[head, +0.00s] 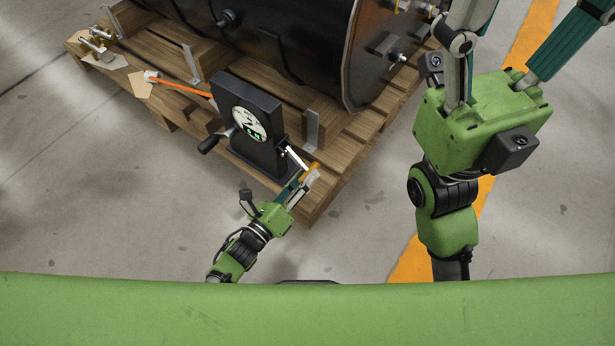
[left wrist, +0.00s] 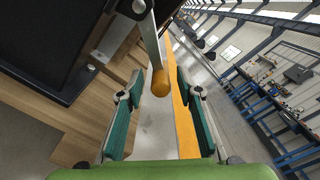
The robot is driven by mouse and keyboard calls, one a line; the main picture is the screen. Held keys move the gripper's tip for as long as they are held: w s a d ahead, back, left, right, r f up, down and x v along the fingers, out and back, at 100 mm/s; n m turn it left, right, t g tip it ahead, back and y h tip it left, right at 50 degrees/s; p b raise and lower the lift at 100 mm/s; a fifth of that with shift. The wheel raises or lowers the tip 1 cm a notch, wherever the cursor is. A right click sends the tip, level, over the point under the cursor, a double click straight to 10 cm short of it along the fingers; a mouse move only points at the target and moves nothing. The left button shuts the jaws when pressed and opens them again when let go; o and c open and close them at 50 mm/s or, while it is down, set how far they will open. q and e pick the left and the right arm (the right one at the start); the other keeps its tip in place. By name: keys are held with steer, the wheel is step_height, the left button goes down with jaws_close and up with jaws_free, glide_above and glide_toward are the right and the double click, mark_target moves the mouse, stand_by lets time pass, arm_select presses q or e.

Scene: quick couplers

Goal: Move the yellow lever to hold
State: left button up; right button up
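The lever is a grey metal arm with a yellow-orange tip (head: 314,168), at the right side of a black gauge box (head: 262,148). In the left wrist view its tip (left wrist: 160,83) lies between the open fingers in the picture, with gaps on both sides. My left gripper (head: 300,182) is open at the lever's tip; I see no finger closed on it. It also shows in the left wrist view (left wrist: 161,95). My right gripper (head: 528,22) is spread open and empty at the upper right. I cannot read a hold mark.
The box stands on a wooden pallet (head: 335,177) beside a large dark tank (head: 300,45). The floor in front is clear, with a yellow stripe (head: 533,38) at right.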

arm_select(q)
steer(key=shift+x, duration=0.8)
jaws_close()
steer(key=shift+s+r, duration=0.1)
steer(key=shift+r, duration=0.05)
